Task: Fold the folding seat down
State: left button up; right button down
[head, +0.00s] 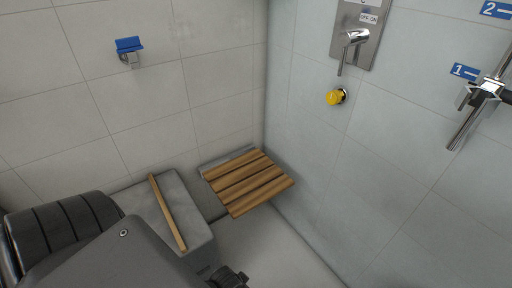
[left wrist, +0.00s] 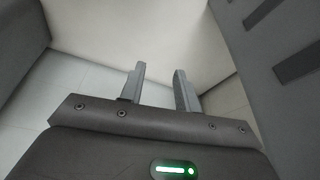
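The folding seat (head: 248,182) has several wooden slats and is mounted low in the corner in the head view. It sticks out from the wall, roughly level, with its slatted face up. My left arm fills the lower left of the head view, and its gripper fingers cannot be made out there. In the left wrist view my left gripper (left wrist: 160,86) has its two fingers apart with nothing between them. The seat cannot be made out in that view. My right gripper is not in view.
A grey ledge (head: 148,200) with a wooden strip (head: 168,212) stands left of the seat. A blue-topped holder (head: 130,50) is on the left wall. A shower mixer (head: 354,38), yellow knob (head: 335,97) and chrome fitting (head: 487,90) are on the right wall. Floor below the seat looks clear.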

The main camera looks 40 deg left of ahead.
pick_arm(q)
jog(key=w+a+r+n+t+y, duration=0.2)
jog(key=w+a+r+n+t, duration=0.35)
jog(key=w, duration=0.45)
jog(key=w+a+r+n+t+y, duration=0.1)
jog(key=w+a+r+n+t, duration=0.4)
jog(key=w, duration=0.4)
jog(key=w+a+r+n+t+y, duration=0.2)
jog(key=a+r+n+t+y, duration=0.1)
jog(key=r+n, duration=0.3)
jog(key=w+a+r+n+t+y, duration=0.2)
jog(key=a+r+n+t+y, duration=0.15)
jog(key=r, duration=0.55)
jog(key=w+a+r+g, duration=0.1)
jog(key=w+a+r, duration=0.2)
jog(key=w, duration=0.6)
jog(key=shift+w+a+p, duration=0.3)
jog(key=shift+a+p, duration=0.05)
jog(key=shift+a, duration=0.1)
jog(key=shift+c, duration=0.3)
grip_shut()
